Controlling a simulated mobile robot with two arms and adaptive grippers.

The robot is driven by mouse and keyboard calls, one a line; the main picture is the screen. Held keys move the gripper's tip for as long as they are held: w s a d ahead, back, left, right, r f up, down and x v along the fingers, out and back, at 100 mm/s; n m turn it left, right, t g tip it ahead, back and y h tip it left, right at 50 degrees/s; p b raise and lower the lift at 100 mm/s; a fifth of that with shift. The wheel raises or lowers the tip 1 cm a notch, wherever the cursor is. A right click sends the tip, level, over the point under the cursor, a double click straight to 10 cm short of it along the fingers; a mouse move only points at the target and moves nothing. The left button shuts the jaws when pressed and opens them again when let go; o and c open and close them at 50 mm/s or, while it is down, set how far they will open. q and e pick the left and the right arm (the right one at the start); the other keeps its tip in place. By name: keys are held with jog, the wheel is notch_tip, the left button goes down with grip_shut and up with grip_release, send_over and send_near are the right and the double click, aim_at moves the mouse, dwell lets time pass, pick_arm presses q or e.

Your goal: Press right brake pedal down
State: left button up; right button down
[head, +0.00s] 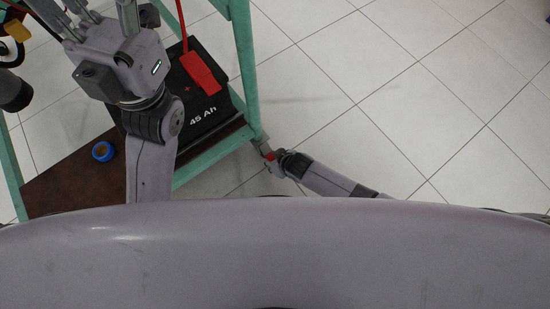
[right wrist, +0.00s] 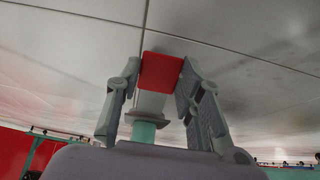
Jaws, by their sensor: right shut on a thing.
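The brake pedal shows as a small red pad (right wrist: 160,72) above a pale plate and a green post in the right wrist view. In the head view its red part (head: 271,156) is a small spot by the lower right corner of the green frame. My right gripper (right wrist: 158,85) has a finger on each side of the red pad and is shut on it; it also shows in the head view (head: 274,162), low beside the frame. My left gripper (head: 82,14) is at the top left over the stand, partly cut off; its fingertips are not clear.
The green frame (head: 243,60) carries a dark brown shelf (head: 60,190). On it are a black battery (head: 205,115) marked 45 Ah, with a red clamp (head: 200,72), and a blue ring (head: 103,151). The tiled floor (head: 400,90) to the right is clear.

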jog(key=c, duration=1.1)
grip_release()
jog(key=shift+s+r, duration=0.1)
jog(key=v, duration=1.1)
jog(key=shift+s+d+r, duration=0.1)
jog(key=shift+d+r, duration=0.1)
jog(key=shift+r, duration=0.15)
